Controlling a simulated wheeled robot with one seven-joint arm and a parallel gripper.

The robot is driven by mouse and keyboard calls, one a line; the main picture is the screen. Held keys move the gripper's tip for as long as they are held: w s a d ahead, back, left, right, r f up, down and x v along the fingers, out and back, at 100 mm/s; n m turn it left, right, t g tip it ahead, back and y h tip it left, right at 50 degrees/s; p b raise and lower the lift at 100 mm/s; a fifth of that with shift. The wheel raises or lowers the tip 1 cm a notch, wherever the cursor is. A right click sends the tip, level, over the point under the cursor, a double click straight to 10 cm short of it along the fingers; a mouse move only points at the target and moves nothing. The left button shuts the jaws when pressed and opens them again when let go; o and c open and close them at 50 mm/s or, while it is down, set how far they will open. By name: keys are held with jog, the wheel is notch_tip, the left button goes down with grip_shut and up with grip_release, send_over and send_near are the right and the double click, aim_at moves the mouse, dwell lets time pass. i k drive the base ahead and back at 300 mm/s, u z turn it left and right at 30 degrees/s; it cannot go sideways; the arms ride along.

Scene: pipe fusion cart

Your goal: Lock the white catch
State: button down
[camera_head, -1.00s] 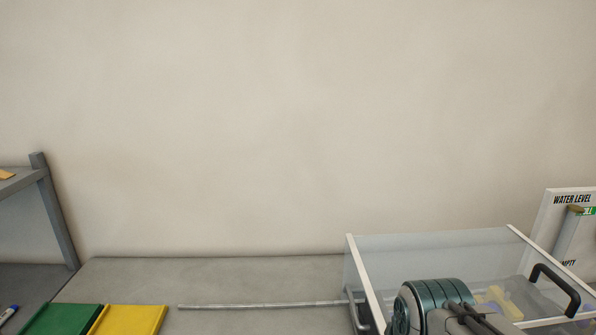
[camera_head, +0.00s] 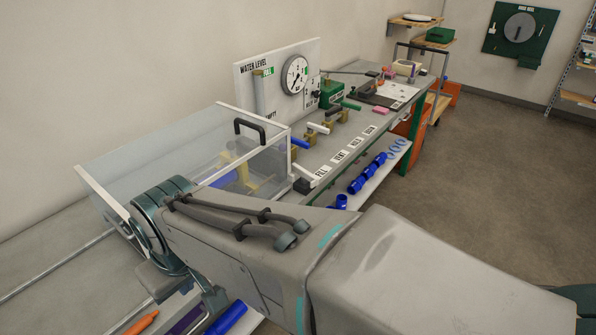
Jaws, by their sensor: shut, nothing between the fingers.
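I cannot make out the white catch for certain. A white strip (camera_head: 304,172) lies beside a small black block (camera_head: 303,187) at the front right corner of the clear-walled box (camera_head: 130,160). The box has white edges and a black handle (camera_head: 250,131) at its right end. A white valve lever (camera_head: 318,128) stands farther right, in a row of levers. My grey arm crosses the lower middle and hides the front of the box.
The bench runs back to the right with a WATER LEVEL board (camera_head: 278,80), a round gauge (camera_head: 295,75) and a green box (camera_head: 333,93). Blue pipe fittings (camera_head: 368,172) lie on the lower shelf. A blue tube (camera_head: 228,318) is below my arm. Floor (camera_head: 470,190) at right is clear.

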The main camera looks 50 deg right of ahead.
aim_at(307, 177)
jog(key=k, duration=0.9)
jog(key=z, duration=0.7)
jog(key=i, duration=1)
jog(key=z, duration=1.2)
jog(key=k, duration=0.6)
jog(key=z, duration=0.85)
jog(key=i, duration=0.65)
jog(key=u, duration=0.65)
jog(key=i, duration=0.5)
jog(key=u, duration=0.45)
